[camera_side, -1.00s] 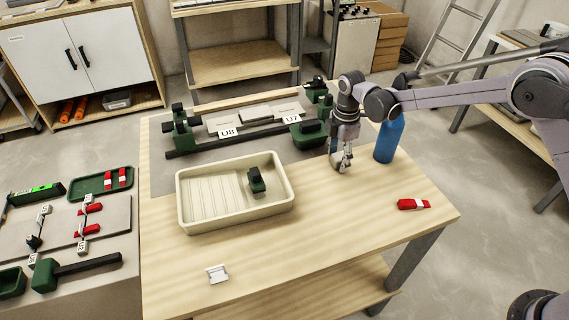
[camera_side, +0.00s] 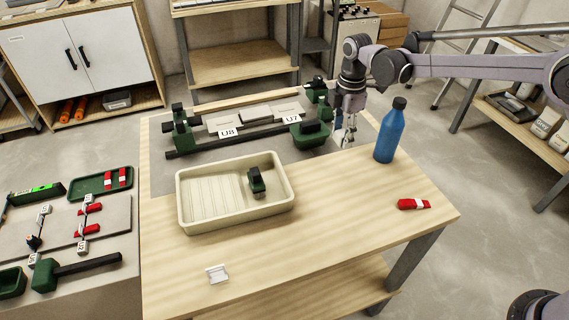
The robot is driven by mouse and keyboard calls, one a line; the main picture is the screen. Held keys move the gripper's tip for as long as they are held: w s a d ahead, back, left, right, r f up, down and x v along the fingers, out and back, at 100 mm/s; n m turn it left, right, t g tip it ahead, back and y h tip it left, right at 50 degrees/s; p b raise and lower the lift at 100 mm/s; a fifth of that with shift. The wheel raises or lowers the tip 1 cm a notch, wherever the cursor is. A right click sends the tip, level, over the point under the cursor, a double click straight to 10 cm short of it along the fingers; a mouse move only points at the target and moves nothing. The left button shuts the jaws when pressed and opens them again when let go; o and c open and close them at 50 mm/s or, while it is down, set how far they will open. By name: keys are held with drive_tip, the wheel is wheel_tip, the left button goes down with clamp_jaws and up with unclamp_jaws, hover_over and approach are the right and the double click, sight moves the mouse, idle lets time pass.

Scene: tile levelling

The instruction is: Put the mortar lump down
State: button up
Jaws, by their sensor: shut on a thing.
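My gripper (camera_side: 346,138) is above the far right part of the table, left of the blue bottle and right of the tile fixture. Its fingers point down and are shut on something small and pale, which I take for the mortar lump. The lump is mostly hidden by the fingers, and its shape is too small to tell. Two tiles labelled U8 (camera_side: 227,133) and U7 (camera_side: 293,120) lie in the green and black fixture (camera_side: 185,137) on a grey mat (camera_side: 165,180).
A cream tray (camera_side: 190,227) holding a dark green block-like tool (camera_side: 256,181) stands mid-table. The blue bottle (camera_side: 389,137) stands close right of my gripper. A red and white piece (camera_side: 413,204) and a small white piece (camera_side: 217,274) lie in front. The front right tabletop is mostly clear.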

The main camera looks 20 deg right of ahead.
drive_tip(key=s+r, duration=0.3)
drive_tip(key=s, duration=0.7)
drive_tip(key=s+d, duration=0.1)
drive_tip(key=s, duration=0.7)
drive_tip(key=shift+d, duration=0.25)
drive_tip(key=shift+c, duration=0.7)
hover_over(333, 226)
wheel_tip(333, 226, down, 7)
drive_tip(key=shift+f, duration=2.05)
drive_tip(key=o, duration=1.3)
drive_tip(key=shift+o, duration=0.2)
